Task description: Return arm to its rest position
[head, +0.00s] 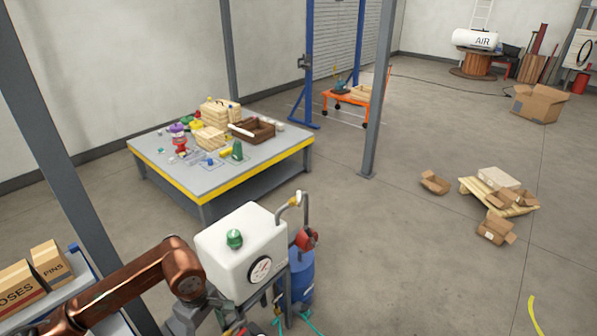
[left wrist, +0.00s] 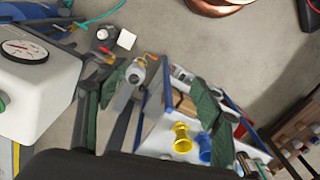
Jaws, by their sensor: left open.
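My left arm (head: 130,285) comes in from the lower left in the head view, with a copper elbow bent beside the white tank. My left gripper (left wrist: 150,95) is open in the left wrist view, its dark-green fingers spread apart. I see nothing held between them. In the head view its end is hard to make out near the bottom edge. The white tank (head: 240,250) of the pump skid has a green knob (head: 235,239) on top and a round gauge (head: 261,270). The tank also shows at the left of the wrist view (left wrist: 38,85). My right gripper is not in view.
A red valve (head: 306,239) and a pipe stand beside the tank, above a blue drum (head: 299,275). A shelf with cartons (head: 50,262) is at the left. A grey post rises there. A yellow-edged workbench (head: 262,166) with parts stands behind.

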